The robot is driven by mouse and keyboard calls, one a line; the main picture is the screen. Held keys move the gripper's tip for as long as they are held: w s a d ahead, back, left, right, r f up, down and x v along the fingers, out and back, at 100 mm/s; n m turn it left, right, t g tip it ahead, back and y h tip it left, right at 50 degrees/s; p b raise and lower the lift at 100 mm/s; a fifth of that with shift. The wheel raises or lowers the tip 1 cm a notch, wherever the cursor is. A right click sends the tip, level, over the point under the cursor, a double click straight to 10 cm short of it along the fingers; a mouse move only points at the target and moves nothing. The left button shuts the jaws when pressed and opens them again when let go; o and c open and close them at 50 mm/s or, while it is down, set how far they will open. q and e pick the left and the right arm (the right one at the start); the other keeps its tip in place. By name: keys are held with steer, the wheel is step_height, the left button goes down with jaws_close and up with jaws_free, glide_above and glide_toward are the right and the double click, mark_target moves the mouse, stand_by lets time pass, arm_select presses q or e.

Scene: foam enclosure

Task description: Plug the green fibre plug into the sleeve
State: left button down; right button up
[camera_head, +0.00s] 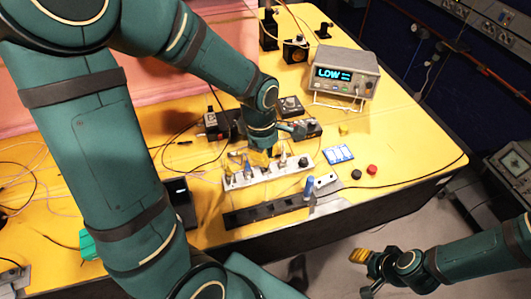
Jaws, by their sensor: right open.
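My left gripper (257,158) points down over a white strip (240,183) that holds several small upright connectors. Its yellowish fingertips are small and partly hidden by the wrist, so I cannot tell whether they hold anything. I cannot pick out the green fibre plug or the sleeve with certainty; they may be among the small connectors or hidden by my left gripper. My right gripper (360,256) is open and empty, off the table's front edge at the lower right.
A bench meter reading LOW (345,73) stands at the back right. A dark rail (265,211) lies in front of the strip. A blue-and-white card (338,154), a red cap (372,169) and a black cap (356,174) lie to the right. Thin cables cross the yellow table (415,150).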

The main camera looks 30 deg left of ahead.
arm_select(q)
steer(key=shift+f+b, duration=1.1)
steer(key=shift+f, duration=0.2)
steer(key=c, duration=1.1)
jaws_free()
steer(key=shift+o, duration=0.2)
step_height(320, 180, up, 12)
steer(key=a, duration=0.1)
steer(key=shift+s, duration=0.1)
